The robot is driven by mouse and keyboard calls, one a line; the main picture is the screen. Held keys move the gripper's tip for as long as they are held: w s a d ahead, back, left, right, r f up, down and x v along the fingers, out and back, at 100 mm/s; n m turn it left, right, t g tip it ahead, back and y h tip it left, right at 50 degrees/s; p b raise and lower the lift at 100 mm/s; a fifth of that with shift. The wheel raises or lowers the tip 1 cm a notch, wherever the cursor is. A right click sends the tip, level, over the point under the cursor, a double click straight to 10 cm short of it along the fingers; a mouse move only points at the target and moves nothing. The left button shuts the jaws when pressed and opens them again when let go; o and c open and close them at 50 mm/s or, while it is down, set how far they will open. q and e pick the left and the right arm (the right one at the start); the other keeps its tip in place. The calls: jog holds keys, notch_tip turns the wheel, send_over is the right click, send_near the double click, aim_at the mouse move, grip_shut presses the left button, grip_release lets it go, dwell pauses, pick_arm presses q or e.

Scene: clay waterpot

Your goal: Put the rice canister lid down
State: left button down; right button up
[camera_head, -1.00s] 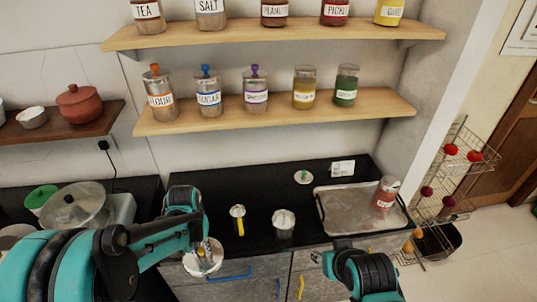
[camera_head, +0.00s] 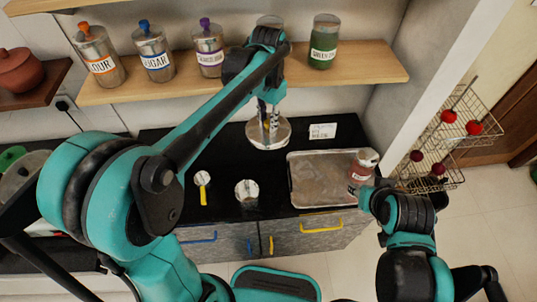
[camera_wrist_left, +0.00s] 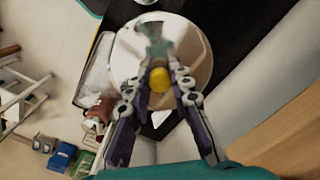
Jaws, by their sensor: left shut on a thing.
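My left gripper (camera_head: 268,120) is shut on the yellow knob (camera_wrist_left: 159,80) of a round shiny metal lid (camera_head: 256,139), which I take to be the rice canister lid. The lid is over the back of the black counter, left of the tray; I cannot tell whether it touches the counter. It also fills the top of the left wrist view (camera_wrist_left: 190,38). A glass canister with a white label (camera_head: 363,164) stands at the tray's right end; its label is too small to read. My right gripper (camera_head: 365,193) is just in front of it, its fingers unclear.
A metal tray (camera_head: 305,186) lies on the counter, with a white card (camera_head: 322,131) behind it. A yellow-handled scoop (camera_head: 203,188) and a metal cup (camera_head: 247,192) stand left of it.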

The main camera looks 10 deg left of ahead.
pick_arm(q)
jog(key=shift+w+d+f, duration=0.1)
jog(key=shift+d+f, duration=0.1)
jog(key=shift+d, duration=0.05)
jog(key=b, duration=0.7)
send_over(269, 175)
notch_tip(269, 175, down, 23)
jog(key=shift+r, duration=0.15)
notch_tip(269, 175, down, 5)
jog(key=shift+d+r+b, duration=0.15)
jog(key=shift+r+b, duration=0.05)
jog(key=shift+b, duration=0.8)
jog(key=c, duration=1.4)
grip_release()
jog(key=shift+o, duration=0.2)
jog(key=shift+r, duration=0.1)
